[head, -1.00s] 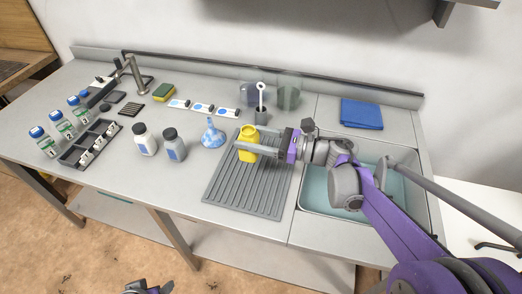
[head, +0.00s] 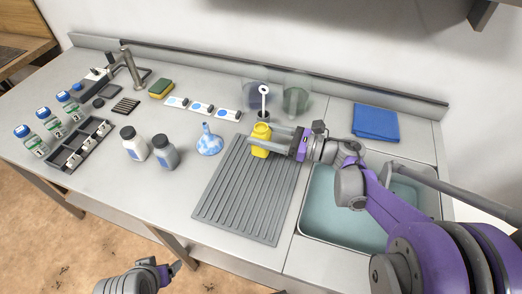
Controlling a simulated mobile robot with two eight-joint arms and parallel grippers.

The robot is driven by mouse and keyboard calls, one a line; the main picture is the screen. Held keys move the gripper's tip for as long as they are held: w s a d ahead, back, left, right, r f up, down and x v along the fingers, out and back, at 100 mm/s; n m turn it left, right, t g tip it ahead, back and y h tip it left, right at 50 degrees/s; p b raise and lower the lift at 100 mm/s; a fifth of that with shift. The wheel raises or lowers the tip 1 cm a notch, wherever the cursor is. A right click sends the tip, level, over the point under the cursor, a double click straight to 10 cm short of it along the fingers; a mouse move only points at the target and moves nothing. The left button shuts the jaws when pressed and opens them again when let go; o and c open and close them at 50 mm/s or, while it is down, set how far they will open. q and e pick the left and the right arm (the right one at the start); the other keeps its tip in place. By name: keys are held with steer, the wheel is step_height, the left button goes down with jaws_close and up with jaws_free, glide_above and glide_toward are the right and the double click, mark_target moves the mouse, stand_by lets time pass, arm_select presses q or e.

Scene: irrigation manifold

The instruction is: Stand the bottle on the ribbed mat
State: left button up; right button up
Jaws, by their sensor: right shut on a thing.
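The yellow bottle (head: 261,148) is upright at the far end of the grey ribbed mat (head: 247,195). Its base appears over the mat's ribs; I cannot tell whether it touches them. My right gripper (head: 272,140) reaches in from the right and is shut on the bottle, with its fingers along the bottle's sides covering part of it. My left gripper (head: 172,268) is low at the front, below the counter edge and away from the bottle. Its jaw opening is not clear.
A blue-and-white funnel (head: 209,143) and two dark-capped bottles, white (head: 134,144) and grey (head: 164,152), stand left of the mat. A cup with a white-handled tool (head: 264,98) stands behind. The sink (head: 345,225) is at right, with a blue cloth (head: 376,122) behind it.

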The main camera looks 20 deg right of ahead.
steer(key=shift+f+b, duration=0.4)
steer(key=shift+f, duration=1.9)
steer(key=shift+f, duration=0.15)
steer(key=o, duration=1.4)
steer(key=shift+c, duration=0.2)
steer(key=shift+d+r, duration=0.15)
steer(key=shift+r, duration=0.1)
steer(key=v, duration=1.1)
steer(key=shift+s+d, duration=0.25)
steer(key=shift+s, duration=0.05)
